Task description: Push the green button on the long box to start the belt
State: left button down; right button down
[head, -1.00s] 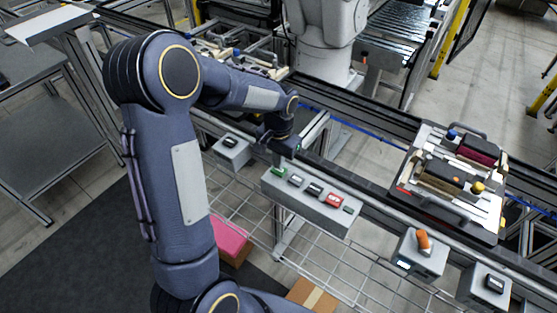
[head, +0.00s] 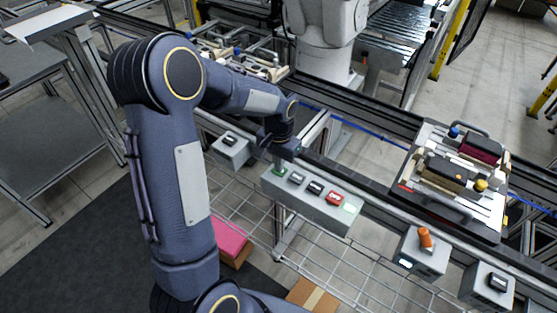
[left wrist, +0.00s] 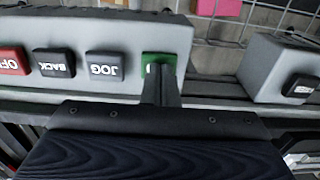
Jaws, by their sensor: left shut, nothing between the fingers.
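The long grey box (head: 322,208) is fixed along the front rail of the belt line. The green button (head: 279,171) is at its left end in the head view. It also shows in the left wrist view (left wrist: 171,59), partly covered by my fingers. My left gripper (head: 280,164) is shut and empty, with its fingertips at the green button and seemingly touching it. In the left wrist view the shut fingers (left wrist: 154,70) reach onto the button's face. My right gripper is not in view.
Beside the green button are black JOG (left wrist: 104,66) and BACK (left wrist: 53,63) buttons and a red OFF button (left wrist: 10,61). A separate small box (head: 231,150) stands to the left. Two more boxes (head: 420,255) stand to the right. A loaded pallet (head: 406,188) sits on the line.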

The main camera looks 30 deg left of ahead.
pick_arm(q)
notch_tip(320, 180, up, 4)
jog(key=p, duration=0.4)
jog(key=shift+r, duration=0.2)
notch_tip(320, 180, up, 10)
jog(key=b, duration=0.1)
jog(key=shift+f, duration=0.15)
jog(key=s+d+n+t+h, duration=0.1)
jog(key=s+d+t+h, duration=0.1)
jog(key=s, duration=0.9)
jog(key=s+d+n+t+h, duration=0.1)
jog(key=s+d+t, duration=0.2)
jog(key=s, duration=0.8)
jog(key=d, duration=0.2)
jog(key=shift+s+d+r+n+h, duration=0.3)
jog(key=shift+r+h, duration=0.05)
jog(key=shift+h, duration=0.05)
